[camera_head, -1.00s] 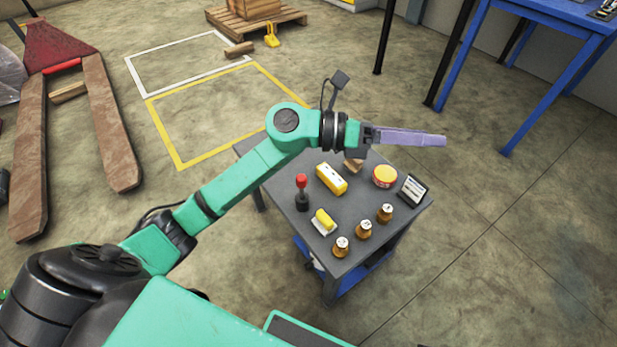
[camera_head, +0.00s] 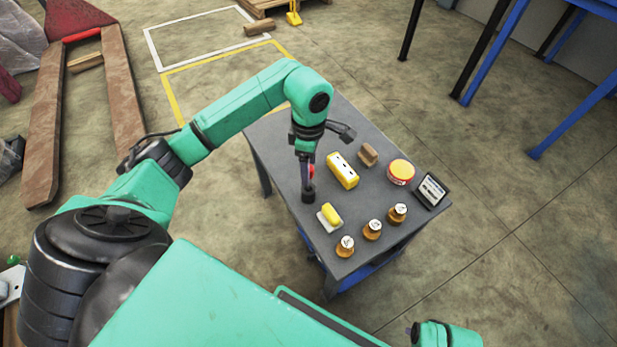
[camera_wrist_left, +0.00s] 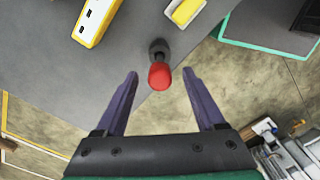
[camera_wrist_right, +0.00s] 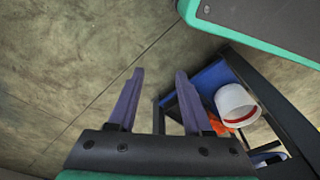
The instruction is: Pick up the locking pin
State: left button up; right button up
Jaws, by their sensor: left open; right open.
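The locking pin, with a red knob and black base (camera_head: 308,191), stands upright on the grey table near its left edge. My left gripper (camera_head: 307,170) points down over it and partly hides the knob. In the left wrist view the red knob (camera_wrist_left: 159,76) appears between the open fingertips (camera_wrist_left: 159,74), with a gap on both sides; I cannot tell the remaining height. My right gripper (camera_wrist_right: 160,72) is open and empty, over bare floor and beside a blue-shelved frame; its fingers are out of the head view.
The grey table (camera_head: 280,150) also holds a yellow block (camera_head: 343,170), a yellow item on a white base (camera_head: 329,216), a brown block (camera_head: 368,154), a round tin (camera_head: 401,172), a framed card (camera_head: 431,191) and several brown weights (camera_head: 372,230). A pallet jack (camera_head: 120,100) stands at left.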

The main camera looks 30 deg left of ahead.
pick_arm(q)
notch_tip(320, 180, down, 4)
jog(key=shift+a+r, duration=0.1)
jog(key=shift+r, duration=0.05)
grip_shut()
jog(key=shift+r, duration=0.1)
jog(key=shift+r, duration=0.1)
